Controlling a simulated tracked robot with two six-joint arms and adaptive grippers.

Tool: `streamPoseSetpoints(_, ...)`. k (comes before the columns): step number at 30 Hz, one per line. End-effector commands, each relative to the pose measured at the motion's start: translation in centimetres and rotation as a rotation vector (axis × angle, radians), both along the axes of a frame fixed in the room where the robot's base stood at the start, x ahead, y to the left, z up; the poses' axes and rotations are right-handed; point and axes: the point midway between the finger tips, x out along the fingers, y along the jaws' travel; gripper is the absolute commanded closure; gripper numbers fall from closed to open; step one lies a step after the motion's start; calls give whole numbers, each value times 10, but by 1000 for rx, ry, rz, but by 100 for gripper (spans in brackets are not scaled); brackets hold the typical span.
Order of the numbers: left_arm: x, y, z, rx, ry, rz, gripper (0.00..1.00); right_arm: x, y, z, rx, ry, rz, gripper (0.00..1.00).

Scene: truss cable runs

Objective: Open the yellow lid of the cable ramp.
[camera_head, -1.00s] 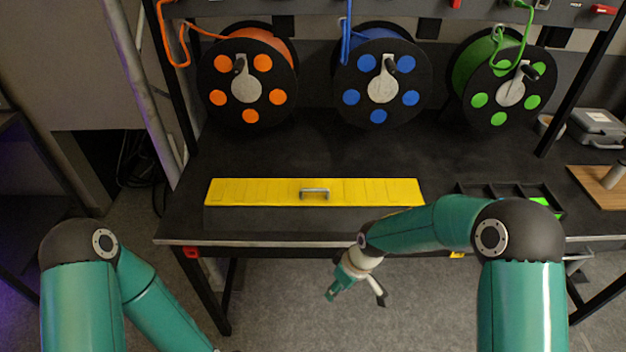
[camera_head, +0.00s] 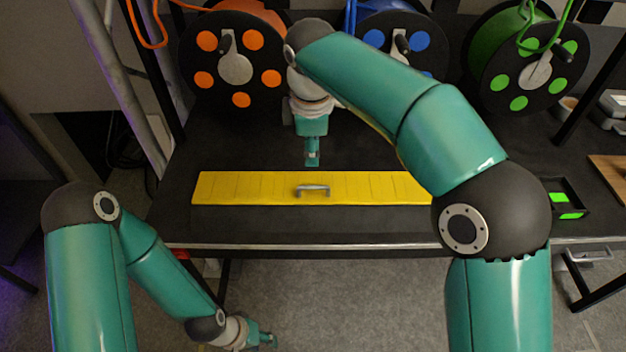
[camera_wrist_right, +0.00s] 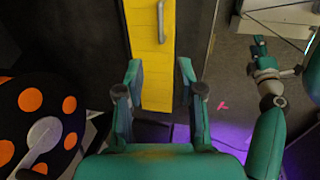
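The yellow lid (camera_head: 245,188) lies flat and closed along the black cable ramp (camera_head: 270,220) on the table. A grey bar handle (camera_head: 313,188) sits near its middle. My right gripper (camera_head: 312,160) hangs over the table just behind the lid, near the handle. In the right wrist view my right gripper (camera_wrist_right: 160,80) is open and empty, with the lid (camera_wrist_right: 152,80) beyond its fingers and the handle (camera_wrist_right: 161,20) further out. My left gripper (camera_head: 266,341) is low in front of the table, away from the lid; its finger opening is unclear.
Orange (camera_head: 236,68), blue (camera_head: 400,45) and green (camera_head: 530,70) cable reels hang behind the table. A black tray (camera_head: 570,205) with green pieces stands right of the ramp. My right arm hides the lid's right end. The tabletop left of the lid is clear.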

Motion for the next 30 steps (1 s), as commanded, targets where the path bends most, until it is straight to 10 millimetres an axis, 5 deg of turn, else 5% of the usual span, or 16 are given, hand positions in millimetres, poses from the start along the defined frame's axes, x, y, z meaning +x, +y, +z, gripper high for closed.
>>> streamPoseSetpoints(15,0,0,-6,0,-1,0,60,21,-4,-108,0,5,-8,63)
streamPoseSetpoints(21,0,0,-5,0,-1,0,60,25,-3,-129,1,3,-8,63)
streamPoseSetpoints(30,0,0,-5,0,-1,0,60,27,-4,-135,1,1,-9,63)
